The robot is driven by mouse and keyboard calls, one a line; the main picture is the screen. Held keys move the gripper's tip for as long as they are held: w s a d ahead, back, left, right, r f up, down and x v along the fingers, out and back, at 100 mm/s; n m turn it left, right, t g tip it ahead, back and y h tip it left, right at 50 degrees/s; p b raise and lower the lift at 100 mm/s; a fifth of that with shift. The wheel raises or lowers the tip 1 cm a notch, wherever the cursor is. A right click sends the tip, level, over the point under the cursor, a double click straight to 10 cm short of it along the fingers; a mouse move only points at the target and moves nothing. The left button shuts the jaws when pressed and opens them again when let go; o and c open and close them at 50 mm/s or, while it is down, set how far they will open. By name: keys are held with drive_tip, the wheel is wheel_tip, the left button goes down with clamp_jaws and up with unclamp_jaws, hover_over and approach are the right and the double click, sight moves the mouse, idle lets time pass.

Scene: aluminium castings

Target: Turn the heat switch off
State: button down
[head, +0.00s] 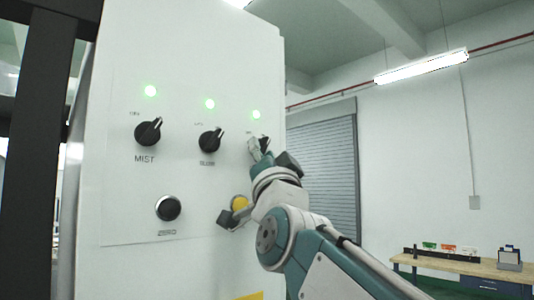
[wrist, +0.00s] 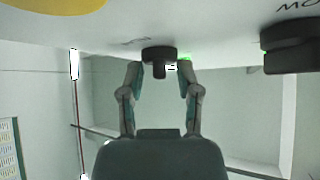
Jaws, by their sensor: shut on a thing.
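A white control panel (head: 185,70) carries three black rotary switches in a row. The rightmost switch (wrist: 158,54) has my gripper (wrist: 160,66) on it, one finger on each side. In the head view my gripper (head: 259,147) covers most of that switch and its label, so I cannot read which one it is. A green lamp (head: 256,114) glows above it. The left switch (head: 148,132), marked MIST, and the middle switch (head: 210,140), with a blurred label, also have lit green lamps (head: 150,91) above them.
Below the switches are a black ZERO button (head: 168,208) and a yellow button (head: 239,203) partly behind my arm. A workbench (head: 460,262) with small items stands far right. A grey shutter (head: 322,155) is behind. Space right of the panel is open.

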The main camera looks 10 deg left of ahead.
drive_tip(key=shift+d+n+y, duration=0.1)
drive_tip(key=shift+n+y, duration=0.6)
drive_tip(key=shift+n, duration=0.2)
drive_tip(key=n+g+y, duration=0.2)
drive_tip(key=n+y, duration=0.1)
drive_tip(key=n+g+y, duration=0.2)
drive_tip(key=n+y, duration=0.1)
drive_tip(key=n, duration=0.1)
drive_tip(key=n+g+y, duration=0.1)
drive_tip(key=n+y, duration=0.2)
drive_tip(key=n, duration=0.1)
drive_tip(key=shift+w+d+f+g, duration=0.1)
drive_tip(key=shift+w+d+g, duration=0.2)
drive_tip(key=shift+g, duration=0.1)
drive_tip(key=n+g+y, duration=0.1)
drive_tip(key=n+g, duration=0.2)
drive_tip(key=n, duration=0.1)
drive_tip(key=n+g+y, duration=0.2)
drive_tip(key=n+g, duration=0.2)
drive_tip(key=n, duration=0.1)
drive_tip(key=n+g+y, duration=0.1)
drive_tip(key=n+g, duration=0.3)
drive_tip(key=shift+w+d+y, duration=0.1)
drive_tip(key=shift+w+y, duration=0.1)
drive_tip(key=shift+y, duration=0.2)
drive_tip(key=shift+n+g, duration=0.4)
drive_tip(key=c, duration=0.7)
unclamp_jaws()
drive_tip(key=v, duration=1.1)
drive_tip(key=shift+d+f, duration=0.3)
